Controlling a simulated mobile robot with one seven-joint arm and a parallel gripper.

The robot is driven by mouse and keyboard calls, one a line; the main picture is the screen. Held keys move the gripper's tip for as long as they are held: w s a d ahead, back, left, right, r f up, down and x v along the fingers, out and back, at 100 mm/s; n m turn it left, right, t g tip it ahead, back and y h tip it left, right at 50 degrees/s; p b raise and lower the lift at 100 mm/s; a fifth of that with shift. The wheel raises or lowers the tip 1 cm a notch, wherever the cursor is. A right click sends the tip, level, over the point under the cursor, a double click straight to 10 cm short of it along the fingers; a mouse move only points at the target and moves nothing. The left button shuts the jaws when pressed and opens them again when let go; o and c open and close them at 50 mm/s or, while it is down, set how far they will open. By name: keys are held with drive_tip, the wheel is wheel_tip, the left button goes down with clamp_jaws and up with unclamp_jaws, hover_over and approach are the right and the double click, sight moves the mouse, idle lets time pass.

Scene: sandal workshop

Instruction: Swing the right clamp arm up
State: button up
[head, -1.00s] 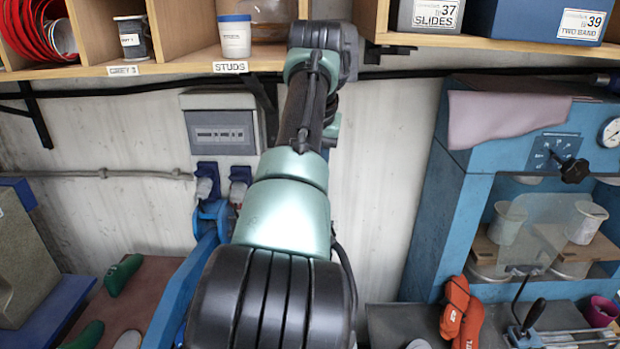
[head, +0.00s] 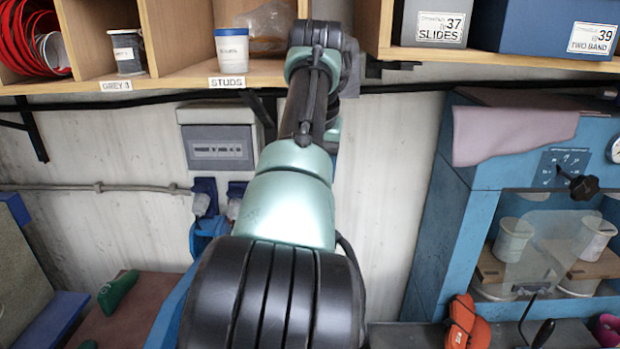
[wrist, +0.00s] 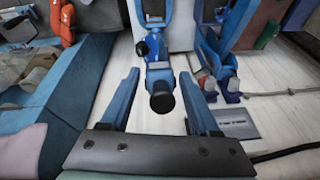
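My gripper (wrist: 160,73) shows in the wrist view with two blue fingers spread wide from a dark bolted bar, with nothing between the tips that I can tell is held. A blue metal fixture with a round black knob (wrist: 162,101) shows between and beyond the fingers, apparently apart from them. Which part is the right clamp arm I cannot tell. Another blue frame (wrist: 213,47) stands to its right in the wrist view. In the head view my own arm hides the gripper and most of the fixture; only part of a blue frame (head: 201,236) shows beside my arm.
A shelf (head: 180,80) with bins crosses the top of the head view. A blue machine (head: 440,215) with a clear guard stands right. A grey wall box (head: 219,147) with sockets hangs behind my arm. Orange shoe forms (head: 466,325) lie lower right, a green one (head: 117,290) lower left.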

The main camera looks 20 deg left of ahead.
drive_tip(key=v, duration=1.3)
